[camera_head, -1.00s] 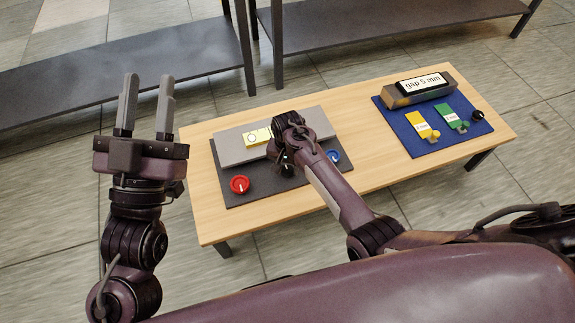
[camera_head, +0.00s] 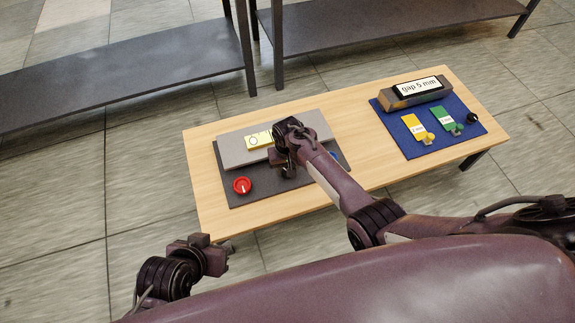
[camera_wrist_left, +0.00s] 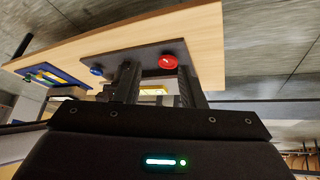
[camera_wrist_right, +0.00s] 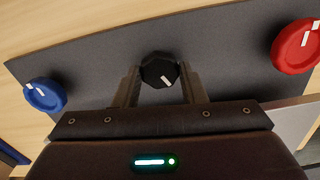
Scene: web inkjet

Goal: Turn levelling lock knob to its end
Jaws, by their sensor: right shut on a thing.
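A black knob (camera_wrist_right: 158,70) with a white mark sits on the dark panel (camera_wrist_right: 105,75), between the red knob (camera_wrist_right: 296,46) and the blue knob (camera_wrist_right: 45,95). My right gripper (camera_wrist_right: 160,78) is shut on the black knob, one finger on each side of it. In the head view my right gripper (camera_head: 287,168) and arm hide the black knob and most of the blue knob. The red knob (camera_head: 242,185) is clear there. My left gripper (camera_head: 228,247) is low by the table's front left corner; its fingers (camera_wrist_left: 158,88) are apart and empty.
At right, a blue mat (camera_head: 398,129) bears yellow and green cards and a display (camera_head: 418,88) reading "gap 5 mm". Dark shelves (camera_head: 130,85) stand behind.

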